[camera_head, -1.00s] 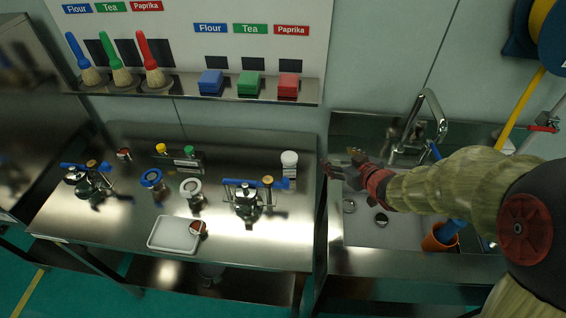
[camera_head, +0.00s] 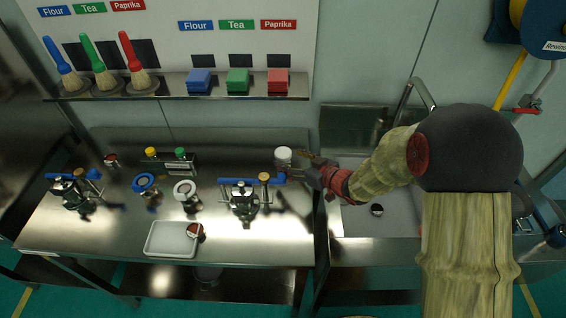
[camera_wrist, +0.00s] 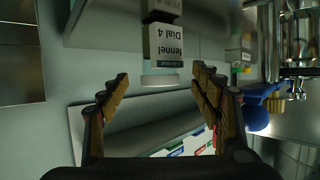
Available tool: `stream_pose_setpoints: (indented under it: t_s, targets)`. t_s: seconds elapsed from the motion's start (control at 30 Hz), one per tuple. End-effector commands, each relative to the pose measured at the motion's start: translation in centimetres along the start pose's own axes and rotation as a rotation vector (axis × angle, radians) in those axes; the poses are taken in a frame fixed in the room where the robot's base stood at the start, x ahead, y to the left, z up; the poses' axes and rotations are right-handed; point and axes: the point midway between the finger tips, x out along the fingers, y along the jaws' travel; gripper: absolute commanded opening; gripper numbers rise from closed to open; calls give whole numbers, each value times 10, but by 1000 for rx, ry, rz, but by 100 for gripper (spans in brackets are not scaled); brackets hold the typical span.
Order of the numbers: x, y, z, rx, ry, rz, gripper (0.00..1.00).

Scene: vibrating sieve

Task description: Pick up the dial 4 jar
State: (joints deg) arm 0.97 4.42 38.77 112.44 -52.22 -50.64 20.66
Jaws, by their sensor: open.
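The dial 4 jar (camera_head: 284,155) stands upright with a white lid at the right end of the steel table. In the wrist view the jar (camera_wrist: 166,44) has a white label reading "fennel Dial 4", and its lid faces my gripper. My gripper (camera_wrist: 160,76) is open and empty, its fingertips spread to either side of the lid's end. In the head view my gripper (camera_head: 304,165) comes in from the right, close beside the jar. Whether the fingers touch the jar cannot be told.
A sieve device with a blue handle (camera_head: 243,198) stands just left of the jar. A white tray (camera_head: 160,253), several small jars and a second device (camera_head: 75,192) lie farther left. A shelf (camera_head: 180,97) with brushes and colored blocks is behind. A sink (camera_head: 400,210) is at right.

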Motion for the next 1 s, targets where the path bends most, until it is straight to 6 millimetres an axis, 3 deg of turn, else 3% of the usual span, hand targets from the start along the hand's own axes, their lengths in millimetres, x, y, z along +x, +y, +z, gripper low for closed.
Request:
stream_pose_setpoints:
  t_s: [0.4,0.63,1.0]
  targets:
    - [49,0,2,1,-1,0,64]
    - [50,1,0,1,-1,2,64]
    - [50,1,0,1,-1,1,43]
